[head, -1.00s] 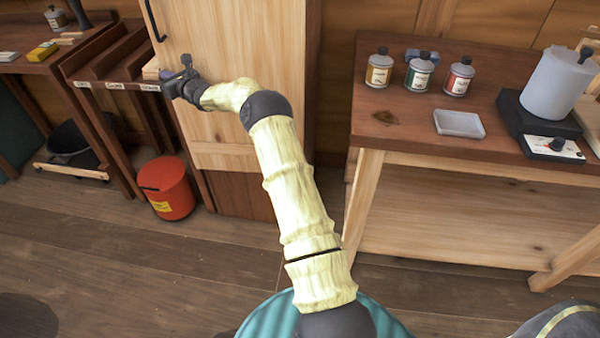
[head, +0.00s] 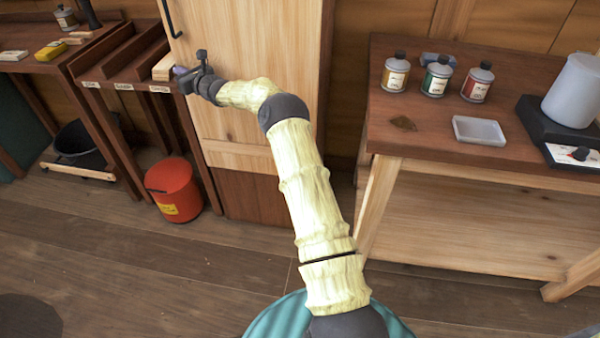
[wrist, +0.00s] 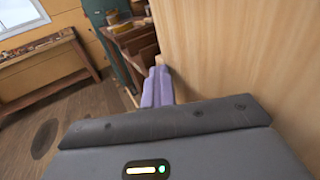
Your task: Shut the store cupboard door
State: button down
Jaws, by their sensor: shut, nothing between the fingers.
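The store cupboard door (head: 235,60) is a tall light-wood panel in the head view, with a dark vertical handle (head: 170,18) near its upper left edge. I cannot tell for sure whether it is flush with the frame. My gripper (head: 183,72) is at the door's left edge, below the handle, with its fingers pointing left. In the wrist view the shut, lilac fingers (wrist: 158,86) are beside the edge of the door face (wrist: 235,60), which fills the right side. Nothing is held. Whether the fingers touch the door is unclear.
A dark rack (head: 118,68) with labelled slots stands close left of the cupboard. A red bin (head: 174,190) is on the floor below it. A workbench (head: 420,130) with bottles, a tray and a pot on a burner stands at the right. Bare floor (head: 130,265) lies in front.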

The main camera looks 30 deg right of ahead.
jog(key=shift+d+r+b, duration=0.25)
jog(key=shift+r+b, duration=0.05)
jog(key=shift+b, duration=0.05)
jog(key=s+a+b, duration=0.8)
jog(key=s+a, duration=0.1)
jog(key=s, duration=0.1)
jog(key=shift+s+a+f+b, duration=0.3)
jog(key=shift+a, duration=0.05)
dwell(0.5)
